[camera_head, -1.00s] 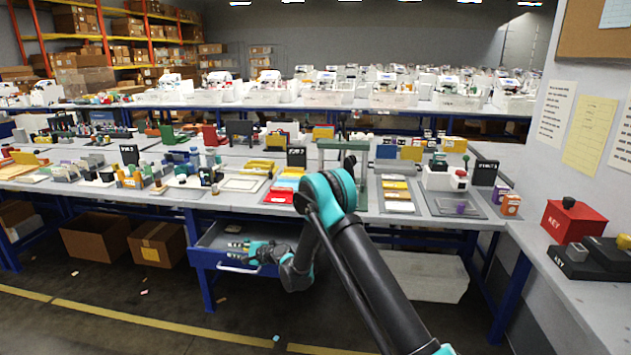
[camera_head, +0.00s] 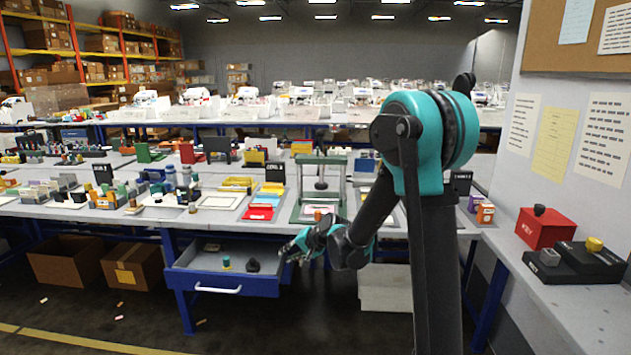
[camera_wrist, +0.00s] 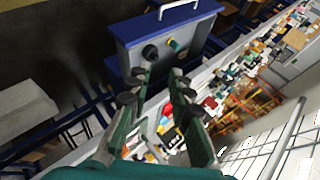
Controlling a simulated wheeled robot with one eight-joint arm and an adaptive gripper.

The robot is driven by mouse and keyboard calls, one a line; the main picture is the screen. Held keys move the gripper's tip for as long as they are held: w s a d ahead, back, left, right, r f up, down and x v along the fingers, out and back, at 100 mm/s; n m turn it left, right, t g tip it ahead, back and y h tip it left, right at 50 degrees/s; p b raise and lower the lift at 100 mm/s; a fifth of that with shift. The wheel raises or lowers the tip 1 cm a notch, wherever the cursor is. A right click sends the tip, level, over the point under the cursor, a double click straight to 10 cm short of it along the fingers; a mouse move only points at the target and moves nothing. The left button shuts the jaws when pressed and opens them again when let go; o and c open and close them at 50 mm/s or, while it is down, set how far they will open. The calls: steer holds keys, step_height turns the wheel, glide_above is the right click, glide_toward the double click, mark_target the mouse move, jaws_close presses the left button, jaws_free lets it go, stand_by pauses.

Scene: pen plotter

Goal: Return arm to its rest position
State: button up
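My arm stands at the right of the head view, its elbow raised and its forearm reaching down. My gripper (camera_head: 288,252) is at the right edge of the open blue drawer (camera_head: 232,283), above the floor in front of the table. In the wrist view my gripper (camera_wrist: 156,92) shows two dark green fingers spread apart with nothing between them. The drawer (camera_wrist: 183,35) lies beyond the fingertips there. A teal-and-yellow small part (camera_head: 226,263) and a dark round part (camera_head: 253,266) are inside the drawer.
The worktable (camera_head: 215,222) holds a green press frame (camera_head: 320,180), red and yellow trays, and several small parts. A side bench at right carries a red box (camera_head: 546,228) and a black block (camera_head: 574,262). Cardboard boxes (camera_head: 130,266) sit under the table.

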steer(key=s+d+f+n+g+h, duration=0.1)
steer(key=s+d+f+n+h, duration=0.3)
steer(key=s+d, duration=2.4)
steer(key=s+h, duration=0.1)
steer(key=h, duration=0.2)
steer(key=shift+g+h, duration=0.4)
